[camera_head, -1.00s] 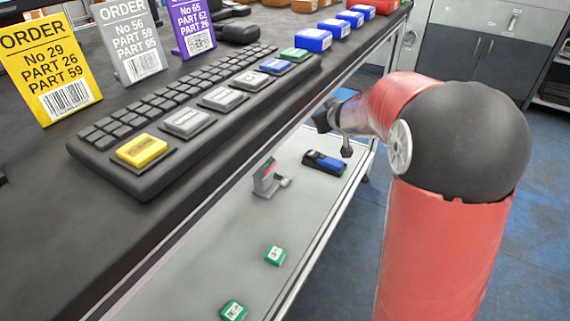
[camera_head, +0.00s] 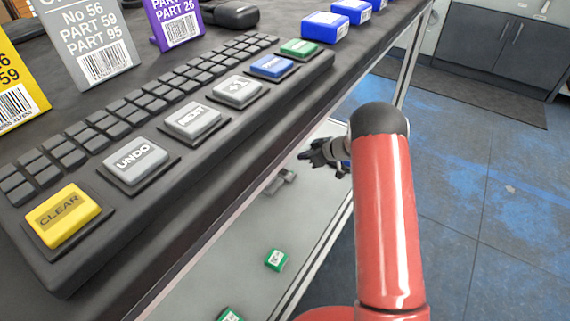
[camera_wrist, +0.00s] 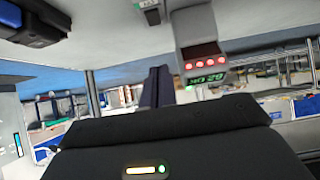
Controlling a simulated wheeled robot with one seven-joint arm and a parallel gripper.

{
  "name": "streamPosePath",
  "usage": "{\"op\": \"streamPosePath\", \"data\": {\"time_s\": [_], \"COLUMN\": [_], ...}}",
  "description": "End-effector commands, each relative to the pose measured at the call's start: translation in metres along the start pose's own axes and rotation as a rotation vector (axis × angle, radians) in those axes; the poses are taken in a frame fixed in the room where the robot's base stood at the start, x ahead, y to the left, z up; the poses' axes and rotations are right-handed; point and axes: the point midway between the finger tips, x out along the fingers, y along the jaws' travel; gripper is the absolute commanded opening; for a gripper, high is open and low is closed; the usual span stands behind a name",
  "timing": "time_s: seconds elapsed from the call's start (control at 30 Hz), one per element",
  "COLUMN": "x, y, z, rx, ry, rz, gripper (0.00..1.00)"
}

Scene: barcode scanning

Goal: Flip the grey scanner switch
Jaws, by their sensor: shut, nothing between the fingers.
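The grey scanner (camera_head: 280,183) stands on the light lower shelf in the head view, partly covered by the table edge and close to my gripper. In the wrist view, which is upside down, a grey device (camera_wrist: 197,40) has a row of red lights and a green display reading about "No 29". I cannot make out its switch. My gripper (camera_head: 306,154) is below the table edge, just above and beyond the scanner in the head view. In the wrist view its dark fingers (camera_wrist: 157,85) are together and empty, apart from the grey device.
A green box (camera_head: 276,260) lies on the shelf (camera_head: 235,275), with another (camera_head: 231,314) nearer. The keyboard panel (camera_head: 150,195) overhangs above. A blue and black device (camera_wrist: 35,22) shows in the wrist view's corner. Floor at right is clear.

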Motion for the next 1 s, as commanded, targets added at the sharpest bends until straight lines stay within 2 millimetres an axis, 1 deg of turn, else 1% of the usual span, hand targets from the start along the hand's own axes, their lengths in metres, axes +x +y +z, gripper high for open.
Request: {"op": "streamPosePath", "data": {"time_s": [0.27, 0.37, 0.47, 0.57, 0.8, 0.87, 1.0], "x": [0.0, 0.006, 0.019, 0.037, 0.09, 0.102, 0.116], "y": [0.0, 0.0, 0.0, 0.0, 0.0, 0.0, 0.001], "z": [0.0, 0.0, 0.001, 0.002, 0.002, 0.002, 0.017], "rx": [0.0, 0.0, 0.0, -0.001, -0.001, -0.001, 0.002], "ry": [0.0, 0.0, -0.002, -0.002, -0.001, -0.001, -0.001], "rz": [0.002, 0.001, 0.0, 0.0, 0.0, 0.001, 0.003], "gripper": [0.0, 0.0, 0.0, 0.0, 0.0, 0.0, 0.0]}}
